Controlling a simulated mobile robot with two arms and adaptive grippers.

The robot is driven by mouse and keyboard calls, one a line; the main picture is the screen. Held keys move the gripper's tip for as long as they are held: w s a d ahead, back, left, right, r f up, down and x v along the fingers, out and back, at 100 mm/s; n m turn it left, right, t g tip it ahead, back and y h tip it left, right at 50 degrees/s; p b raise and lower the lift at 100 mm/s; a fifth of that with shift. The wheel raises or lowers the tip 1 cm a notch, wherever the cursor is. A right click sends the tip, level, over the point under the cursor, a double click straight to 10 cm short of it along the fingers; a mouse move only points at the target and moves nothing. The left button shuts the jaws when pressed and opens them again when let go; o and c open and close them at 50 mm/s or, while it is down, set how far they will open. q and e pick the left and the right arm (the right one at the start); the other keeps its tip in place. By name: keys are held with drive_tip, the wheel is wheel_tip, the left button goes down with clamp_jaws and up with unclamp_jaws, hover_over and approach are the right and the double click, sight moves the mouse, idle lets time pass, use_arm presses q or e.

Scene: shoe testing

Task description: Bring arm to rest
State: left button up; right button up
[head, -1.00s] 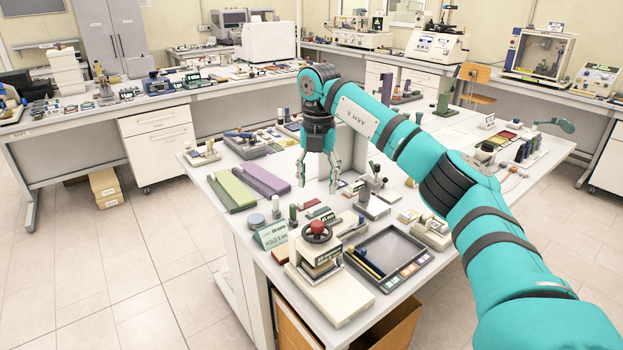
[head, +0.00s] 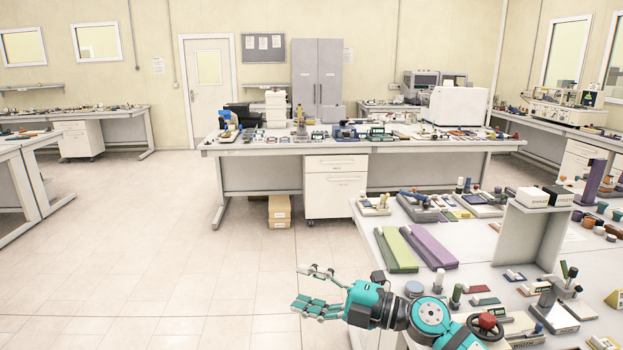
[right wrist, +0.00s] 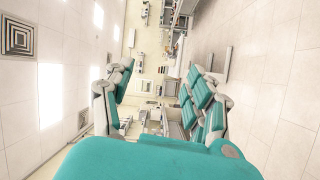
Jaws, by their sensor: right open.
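My right gripper (head: 302,287) is at the bottom centre of the head view, its teal and grey fingers pointing left. The fingers are apart, with nothing between them. It is out past the left edge of the near workbench (head: 395,285), over the floor, and appears clear of the bench items. In the right wrist view the spread fingers (right wrist: 158,88) frame only distant room. My right forearm runs out of the head view at the bottom. My left gripper is not in view.
A green block (head: 396,250) and a purple block (head: 428,246) lie on the near bench, right of the gripper. A red-knobbed device (head: 487,321) stands close to my arm. A second workbench (head: 250,147) stands behind. The tiled floor (head: 170,230) at left is clear.

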drive_tip(key=d+m+t+h, duration=0.65)
drive_tip(key=m+t, duration=0.55)
drive_tip(key=m, duration=0.3)
drive_tip(key=s+d+f+m+g+h, duration=0.2)
drive_tip(key=s+d+f+m+h, duration=0.1)
drive_tip(key=d+f+m+h, duration=0.3)
drive_tip(key=s+d+f+m+g+h, duration=0.1)
drive_tip(key=s+d+f+m+h, duration=0.35)
drive_tip(key=f, duration=0.25)
drive_tip(key=s+d+f+m+g, duration=0.1)
drive_tip(key=s+f+g, duration=0.35)
drive_tip(key=s, duration=0.35)
drive_tip(key=s+d+f+m+g, duration=0.1)
drive_tip(key=s+d+f+g, duration=0.15)
drive_tip(key=s+f, duration=0.4)
drive_tip(key=s+d+f+g, duration=0.1)
drive_tip(key=s+f+g, duration=0.3)
drive_tip(key=s, duration=0.6)
drive_tip(key=s+f+g+b, duration=0.1)
drive_tip(key=s+f, duration=0.1)
drive_tip(key=f, duration=1.3)
drive_tip(key=s+f+g+b, duration=0.1)
drive_tip(key=s+f+g, duration=0.1)
drive_tip(key=f, duration=1.4)
drive_tip(key=s+d+f+b, duration=0.1)
drive_tip(key=s+d+f, duration=0.1)
drive_tip(key=s+f, duration=1.2)
drive_tip(key=shift+s+d+g, duration=0.3)
drive_tip(key=shift+s, duration=0.15)
